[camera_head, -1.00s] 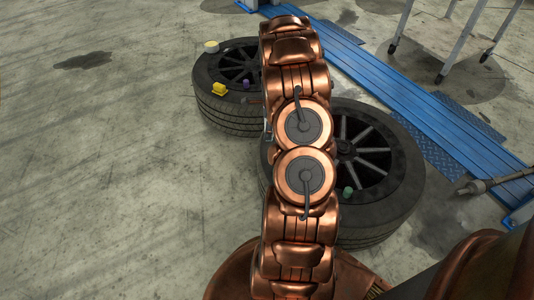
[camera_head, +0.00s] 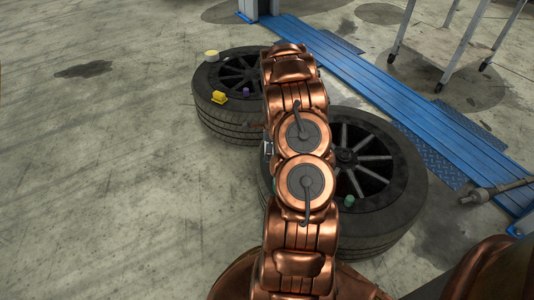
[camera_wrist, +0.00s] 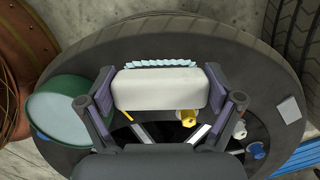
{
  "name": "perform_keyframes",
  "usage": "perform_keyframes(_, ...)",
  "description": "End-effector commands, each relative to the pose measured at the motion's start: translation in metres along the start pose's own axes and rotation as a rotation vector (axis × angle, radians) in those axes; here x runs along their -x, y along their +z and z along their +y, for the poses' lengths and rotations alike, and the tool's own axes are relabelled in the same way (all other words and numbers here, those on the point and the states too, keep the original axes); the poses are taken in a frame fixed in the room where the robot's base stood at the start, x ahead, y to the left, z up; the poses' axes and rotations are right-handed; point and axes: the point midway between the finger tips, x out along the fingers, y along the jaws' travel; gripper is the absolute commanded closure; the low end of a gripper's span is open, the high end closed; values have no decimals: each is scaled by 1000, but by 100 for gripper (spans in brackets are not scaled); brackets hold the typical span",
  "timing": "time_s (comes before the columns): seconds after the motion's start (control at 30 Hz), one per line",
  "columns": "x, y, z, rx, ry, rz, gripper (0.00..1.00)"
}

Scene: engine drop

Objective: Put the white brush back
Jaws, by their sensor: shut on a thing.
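The white brush (camera_wrist: 160,90) has a pale rounded block body and a fringe of light blue bristles along its upper edge in the wrist view. My gripper (camera_wrist: 160,96) is shut on it, with one dark finger at each end of the body. The brush is above a black tire (camera_wrist: 215,40), and I cannot tell how high. In the head view my arm hides the gripper and brush.
Two tires lie flat on the floor, a far one (camera_head: 215,115) and a nearer one (camera_head: 395,215). The far one bears a yellow block (camera_head: 219,97), a purple piece (camera_head: 246,92) and a cream round item (camera_head: 211,55). A green piece (camera_head: 349,200) sits on the nearer one. A green round container (camera_wrist: 60,110) is beside my gripper.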

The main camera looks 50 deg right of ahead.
Motion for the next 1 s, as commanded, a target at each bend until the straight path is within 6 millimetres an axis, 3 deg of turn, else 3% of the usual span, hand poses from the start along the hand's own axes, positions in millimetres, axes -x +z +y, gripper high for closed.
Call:
perform_keyframes(0.23, -16, -2, 0, 0, -1, -1, 42)
perform_keyframes(0.83, -24, -3, -1, -1, -2, 0, 42)
perform_keyframes(0.87, -24, -4, -1, -1, -2, 0, 7)
perform_keyframes(0.93, -24, -4, -1, 0, -2, 0, 0)
perform_keyframes(1.0, -24, -4, -1, 0, -2, 0, 0)
